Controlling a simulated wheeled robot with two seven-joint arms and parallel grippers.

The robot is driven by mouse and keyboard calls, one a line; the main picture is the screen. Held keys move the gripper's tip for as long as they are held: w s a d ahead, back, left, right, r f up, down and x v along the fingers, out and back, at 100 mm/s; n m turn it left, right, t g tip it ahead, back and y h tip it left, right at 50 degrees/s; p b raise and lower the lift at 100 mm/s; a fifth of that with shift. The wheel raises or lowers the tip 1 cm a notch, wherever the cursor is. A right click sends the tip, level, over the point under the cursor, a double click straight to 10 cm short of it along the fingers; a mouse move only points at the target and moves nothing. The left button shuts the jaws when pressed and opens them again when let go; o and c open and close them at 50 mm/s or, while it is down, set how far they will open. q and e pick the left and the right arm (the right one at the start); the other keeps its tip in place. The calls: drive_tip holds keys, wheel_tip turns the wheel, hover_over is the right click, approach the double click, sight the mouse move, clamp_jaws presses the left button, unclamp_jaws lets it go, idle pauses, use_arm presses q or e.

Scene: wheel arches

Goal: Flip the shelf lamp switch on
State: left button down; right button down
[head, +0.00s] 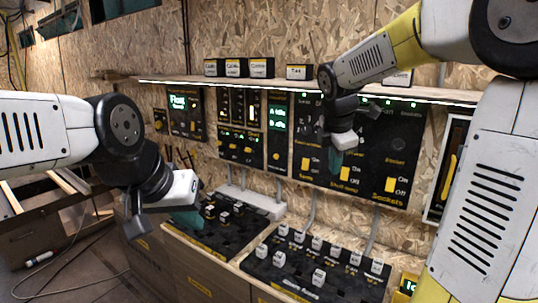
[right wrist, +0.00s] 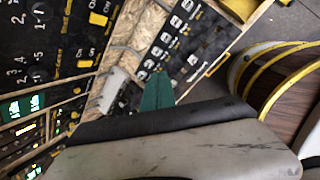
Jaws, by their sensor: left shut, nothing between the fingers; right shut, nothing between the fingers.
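The shelf lamp switch (head: 345,173) is a small yellow switch on the black wall panel, in the middle of a row of three, with On and Off printed to its right. Whether it is flipped up or down is too small to tell. My right gripper (head: 335,163) is shut and empty, pointing down in front of the panel just left of this switch; I cannot tell if it touches. Its teal fingers also show in the right wrist view (right wrist: 157,92). My left gripper (head: 186,217) is shut and empty above the left black tray.
Another yellow switch (head: 305,164) is to the left, and the sockets switch (head: 390,184) to the right. A shelf with a lit strip (head: 230,87) runs above the panels. Black trays with labelled blocks (head: 318,278) stand below. A white block (head: 255,201) lies against the wall.

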drive_tip(key=s+a+f+m+y, duration=0.1)
drive_tip(key=s+m+y, duration=0.1)
drive_tip(key=s+m, duration=0.8)
drive_tip(key=s+a+f+m+t+y, duration=0.1)
drive_tip(key=s+a+m, duration=0.1)
drive_tip(key=s+m, duration=0.8)
drive_tip(key=shift+s+t+y, duration=0.3)
drive_tip(key=shift+s+y, duration=0.1)
drive_tip(key=shift+s, duration=0.4)
